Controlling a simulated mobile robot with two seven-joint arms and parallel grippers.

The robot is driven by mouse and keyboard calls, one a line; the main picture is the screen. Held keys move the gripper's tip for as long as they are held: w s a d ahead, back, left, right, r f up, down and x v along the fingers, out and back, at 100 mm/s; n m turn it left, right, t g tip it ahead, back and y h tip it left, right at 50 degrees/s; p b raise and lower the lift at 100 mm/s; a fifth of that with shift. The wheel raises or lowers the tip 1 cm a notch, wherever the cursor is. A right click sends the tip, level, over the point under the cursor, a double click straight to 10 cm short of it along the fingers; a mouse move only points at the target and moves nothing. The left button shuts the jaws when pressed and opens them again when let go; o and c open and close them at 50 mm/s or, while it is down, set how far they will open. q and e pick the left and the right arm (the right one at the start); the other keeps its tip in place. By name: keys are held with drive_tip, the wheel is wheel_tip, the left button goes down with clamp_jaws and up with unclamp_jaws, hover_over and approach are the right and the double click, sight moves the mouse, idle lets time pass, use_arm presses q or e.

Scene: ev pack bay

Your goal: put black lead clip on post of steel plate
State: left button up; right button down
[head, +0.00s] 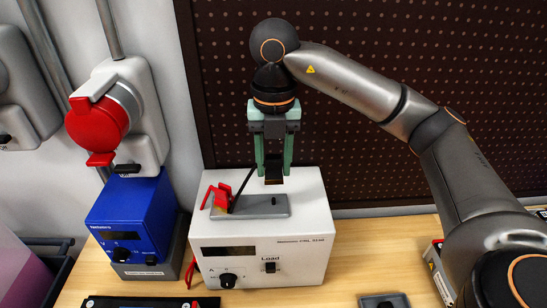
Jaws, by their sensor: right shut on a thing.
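My right gripper (273,172) comes down from above on green fingers and is shut on a small dark thing, likely the black lead clip (273,180). It is held above a grey steel plate (262,211) that lies on top of a white instrument. A small post (273,201) seems to stand on the plate below the gripper. A red clip (219,198) sits at the plate's left end. A thin black rod or lead (243,184) slants up from beside it. A gap shows between the held thing and the plate. My left gripper is not in view.
The white instrument (300,225) has a display and knobs on its front. A blue box (130,216) stands left of it. A red-capped wall socket (97,130) is at upper left. A perforated dark panel (400,50) is behind. Bare wooden bench (370,255) shows at right.

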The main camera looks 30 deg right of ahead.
sight(274, 198)
wheel_tip(274, 198, down, 5)
drive_tip(key=b, duration=0.4)
drive_tip(key=shift+f, duration=0.2)
idle(0.4)
drive_tip(key=shift+f+b, duration=0.65)
drive_tip(key=shift+f, duration=0.25)
idle(0.6)
drive_tip(key=shift+c, duration=1.7)
unclamp_jaws()
wheel_tip(274, 198, up, 13)
drive_tip(key=p, duration=0.3)
drive_tip(key=shift+f+p, duration=0.2)
drive_tip(key=shift+p, duration=0.1)
